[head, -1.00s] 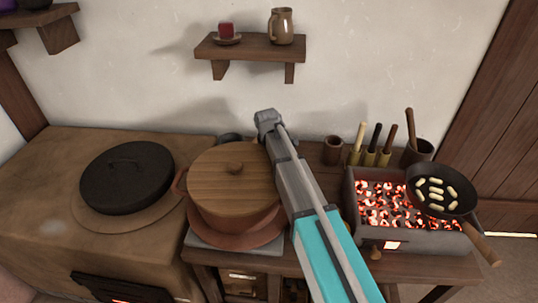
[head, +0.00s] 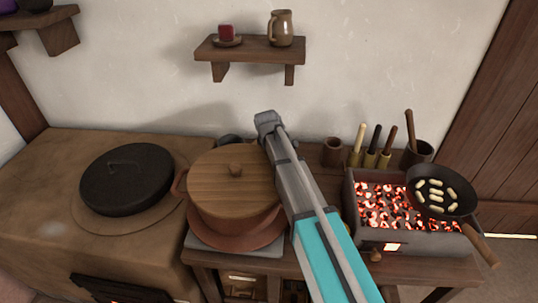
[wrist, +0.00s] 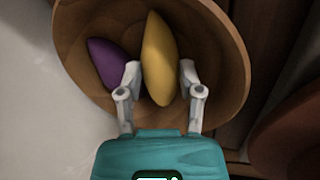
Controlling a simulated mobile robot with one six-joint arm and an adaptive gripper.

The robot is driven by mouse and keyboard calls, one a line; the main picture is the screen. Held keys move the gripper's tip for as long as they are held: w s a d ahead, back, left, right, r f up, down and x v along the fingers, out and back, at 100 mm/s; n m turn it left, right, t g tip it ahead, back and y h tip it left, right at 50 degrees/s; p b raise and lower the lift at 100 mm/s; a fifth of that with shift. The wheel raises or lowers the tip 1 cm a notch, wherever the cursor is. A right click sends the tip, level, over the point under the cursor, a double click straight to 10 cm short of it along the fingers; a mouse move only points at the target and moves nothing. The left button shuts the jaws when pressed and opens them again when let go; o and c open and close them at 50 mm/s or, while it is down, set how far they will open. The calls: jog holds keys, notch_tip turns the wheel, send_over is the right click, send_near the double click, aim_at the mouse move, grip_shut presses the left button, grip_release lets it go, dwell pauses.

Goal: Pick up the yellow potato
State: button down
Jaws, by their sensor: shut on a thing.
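The yellow potato (wrist: 159,55), long and pointed, is in a round wooden bowl (wrist: 226,62) in the wrist view. My gripper (wrist: 160,75) has one finger on each side of it, near its lower half, and is shut on it. A purple potato (wrist: 106,64) lies in the same bowl, just left of my left finger. In the head view my own arm covers the gripper, and I cannot make out the yellow potato there.
A large pot with a wooden lid (head: 232,182) stands directly left of my arm. To the right are a glowing brazier (head: 386,206) and a frying pan (head: 441,190) with several pale pieces. Upright-handled tools (head: 372,150) stand behind. A wall shelf (head: 250,50) holds a jug (head: 281,27).

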jog(key=shift+r, duration=0.1)
notch_tip(320, 180, up, 10)
jog(key=p, duration=1)
dwell(0.6)
